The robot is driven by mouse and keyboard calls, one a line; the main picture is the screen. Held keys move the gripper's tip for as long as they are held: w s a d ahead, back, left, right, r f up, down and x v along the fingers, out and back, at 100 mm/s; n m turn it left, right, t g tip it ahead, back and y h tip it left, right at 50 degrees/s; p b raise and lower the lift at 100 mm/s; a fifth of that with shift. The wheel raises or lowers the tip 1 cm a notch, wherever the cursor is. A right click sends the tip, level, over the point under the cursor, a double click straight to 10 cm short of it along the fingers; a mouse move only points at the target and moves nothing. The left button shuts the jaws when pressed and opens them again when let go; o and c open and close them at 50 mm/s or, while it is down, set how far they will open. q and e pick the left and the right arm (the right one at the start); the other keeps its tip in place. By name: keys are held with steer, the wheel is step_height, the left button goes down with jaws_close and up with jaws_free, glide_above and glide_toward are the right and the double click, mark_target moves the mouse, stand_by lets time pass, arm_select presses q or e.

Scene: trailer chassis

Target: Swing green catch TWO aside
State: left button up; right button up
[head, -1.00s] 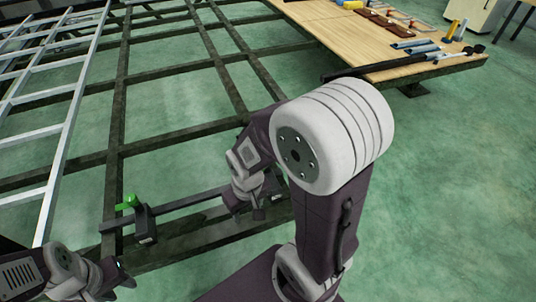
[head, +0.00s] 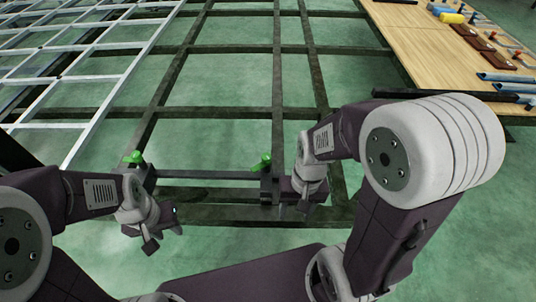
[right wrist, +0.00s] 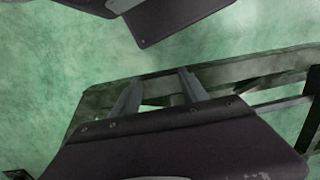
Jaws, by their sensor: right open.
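Two green catches stand on a dark crossbar on the near part of the chassis frame: a left one (head: 133,158) and a right one (head: 262,163). No label shows, so I cannot tell which is TWO. My right gripper (head: 290,208) is just right of and below the right catch, apart from its green part as far as I can see. In the right wrist view its two grey fingers (right wrist: 160,90) stand apart with nothing seen between them. My left gripper (head: 152,240) hangs below the left catch; its jaws are too small to read.
A pale ladder-like frame (head: 75,110) lies at the left. A wooden bench (head: 425,55) with tubes and tools stands at the right. Dark chassis rails (head: 277,80) cross the middle, with green floor open between them.

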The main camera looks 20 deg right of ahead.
steer(key=a+r+m+g+y+b, duration=0.35)
steer(key=a+m+y, duration=0.4)
steer(key=a, duration=0.25)
steer(key=m+t+y+b, duration=0.7)
steer(key=m+y+b, duration=0.1)
steer(key=m+b, duration=0.1)
glide_above(261, 162)
steer(key=s, duration=0.5)
steer(key=f, duration=0.1)
steer(key=w+d+f+m+t+b, duration=0.25)
steer(key=d+f+m+t, duration=0.2)
steer(key=d, duration=0.35)
steer(key=w+a+n+b, duration=0.1)
steer(key=w+a+b, duration=0.2)
steer(key=a, duration=0.6)
steer(key=b, duration=0.2)
steer(key=shift+w+r+b, duration=0.25)
steer(key=shift+b, duration=0.05)
jaws_close()
